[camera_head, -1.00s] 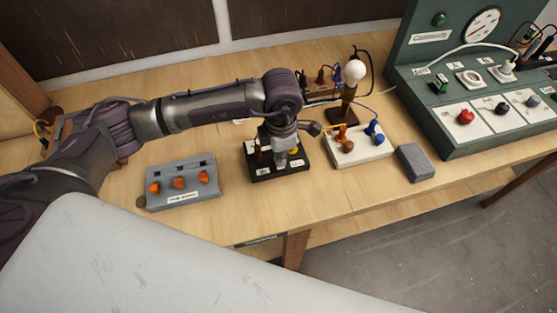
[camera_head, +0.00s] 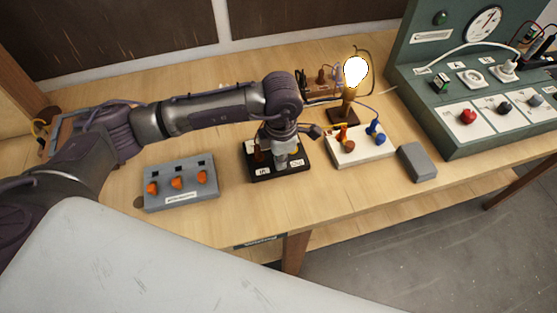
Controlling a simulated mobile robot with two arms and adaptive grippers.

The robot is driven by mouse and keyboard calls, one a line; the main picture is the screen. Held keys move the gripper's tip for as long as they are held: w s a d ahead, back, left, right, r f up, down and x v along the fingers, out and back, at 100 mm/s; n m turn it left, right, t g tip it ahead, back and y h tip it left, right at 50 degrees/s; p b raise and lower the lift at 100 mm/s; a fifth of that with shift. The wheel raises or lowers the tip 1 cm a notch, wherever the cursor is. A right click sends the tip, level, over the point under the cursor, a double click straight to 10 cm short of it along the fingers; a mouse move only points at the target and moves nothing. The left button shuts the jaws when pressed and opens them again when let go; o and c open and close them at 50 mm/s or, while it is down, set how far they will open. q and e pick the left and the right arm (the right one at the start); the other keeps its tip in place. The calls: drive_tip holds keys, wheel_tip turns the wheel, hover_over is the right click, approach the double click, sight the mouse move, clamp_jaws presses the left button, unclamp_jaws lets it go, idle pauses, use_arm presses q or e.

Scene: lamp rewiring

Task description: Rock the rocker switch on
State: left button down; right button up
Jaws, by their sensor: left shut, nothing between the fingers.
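My left gripper (camera_head: 281,163) is shut and empty. It points down over the black switch base (camera_head: 262,174), which has white labels on its front edge. The gripper hides most of the base's top, so I cannot see the rocker or whether the fingers touch it. The lamp bulb (camera_head: 355,71) glows bright on its brown stand right of the arm. A white terminal board (camera_head: 362,157) with orange, brown and blue terminals stands right of the black base. My right gripper is not in view.
A grey box (camera_head: 180,184) with orange knobs lies left of the base. A grey block (camera_head: 417,161) lies right of the terminal board. The green panel (camera_head: 440,55) with a dial and knobs stands at the right. The table front is clear.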

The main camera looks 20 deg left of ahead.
use_arm(q)
drive_tip(key=shift+r+p, duration=0.55)
drive_tip(key=shift+r, duration=0.35)
drive_tip(key=shift+r+p, duration=1.2)
drive_tip(key=shift+r, duration=1.45)
drive_tip(key=shift+s+f, duration=0.1)
drive_tip(key=shift+f, duration=0.05)
